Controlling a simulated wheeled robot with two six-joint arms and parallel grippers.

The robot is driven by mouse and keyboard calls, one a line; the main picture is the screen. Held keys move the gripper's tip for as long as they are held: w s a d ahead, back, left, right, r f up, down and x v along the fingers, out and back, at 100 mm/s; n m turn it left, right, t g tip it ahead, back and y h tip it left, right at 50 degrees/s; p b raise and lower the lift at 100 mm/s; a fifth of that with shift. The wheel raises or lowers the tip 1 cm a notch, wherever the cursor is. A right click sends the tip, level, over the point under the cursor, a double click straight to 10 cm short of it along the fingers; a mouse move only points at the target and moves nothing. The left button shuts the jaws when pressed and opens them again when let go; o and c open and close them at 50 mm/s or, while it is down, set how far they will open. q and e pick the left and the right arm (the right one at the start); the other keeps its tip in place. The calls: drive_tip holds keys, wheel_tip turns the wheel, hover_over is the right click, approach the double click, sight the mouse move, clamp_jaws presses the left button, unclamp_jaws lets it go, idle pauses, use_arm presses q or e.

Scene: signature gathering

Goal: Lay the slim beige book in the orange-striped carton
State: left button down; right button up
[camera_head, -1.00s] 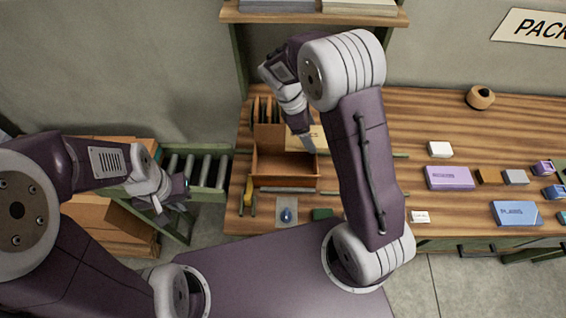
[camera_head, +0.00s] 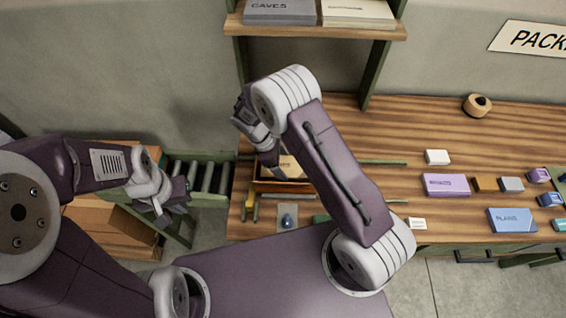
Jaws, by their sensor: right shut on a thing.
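A slim beige book (camera_head: 290,168) with dark lettering is at the tip of my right gripper (camera_head: 272,156), which is shut on it. The book is over the brown wooden box (camera_head: 284,187) on the bench, partly hidden by my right arm. Whether it touches the box I cannot tell. My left gripper (camera_head: 170,205) hangs at the left, apart from the book, beside the brown cardboard cartons (camera_head: 107,233). Its jaw gap is unclear. I make out no orange stripes on any carton.
A shelf (camera_head: 300,27) with a grey book (camera_head: 280,12) and a cream book (camera_head: 357,13) is above the bench (camera_head: 400,110). A roller conveyor (camera_head: 207,177) lies left of the bench. Purple (camera_head: 445,185) and blue (camera_head: 512,220) boxes sit at the right, with a tape roll (camera_head: 477,105) behind.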

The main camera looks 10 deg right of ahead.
drive_tip(key=shift+f, duration=0.1)
drive_tip(key=shift+f, duration=0.15)
drive_tip(key=shift+f+b, duration=0.35)
drive_tip(key=o, duration=1.3)
drive_tip(key=shift+r+p, duration=0.3)
drive_tip(key=shift+r, duration=0.15)
drive_tip(key=b+v, duration=0.2)
drive_tip(key=v, duration=1)
drive_tip(key=shift+r, duration=0.2)
